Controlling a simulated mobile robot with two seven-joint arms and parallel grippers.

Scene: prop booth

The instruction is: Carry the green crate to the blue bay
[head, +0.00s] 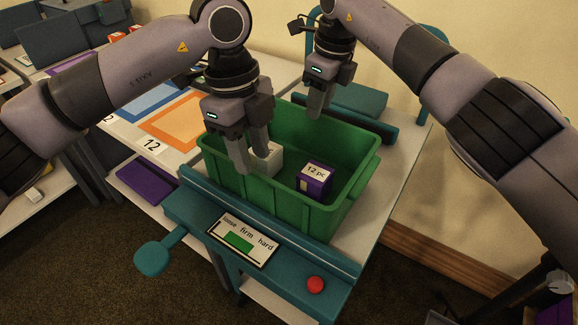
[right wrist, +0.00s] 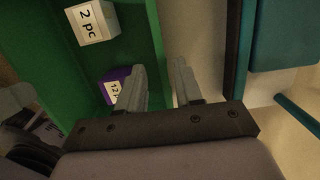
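The green crate (head: 337,215) sits upright on a pale table between two teal clamp bars. Inside are a white box (head: 268,158), labelled "2 pc" in the right wrist view (right wrist: 92,22), and a purple box (head: 314,179) labelled "12 pc". My left gripper (head: 252,160) is at the crate's near-left wall, fingers apart, one outside and one inside the rim. My right gripper (head: 317,100) is at the far wall. In the right wrist view its fingers (right wrist: 160,88) are apart on either side of the rim. The blue bay (head: 146,101) is a blue-framed area left of the crate, partly hidden by my left arm.
An orange-framed bay (head: 180,125) with a "12" card lies between crate and blue bay. The near clamp bar (head: 270,222) carries a loose/firm/hard panel (head: 243,240), a red button (head: 315,285) and a teal lever (head: 155,258). The far bar (head: 375,128) stands behind the crate.

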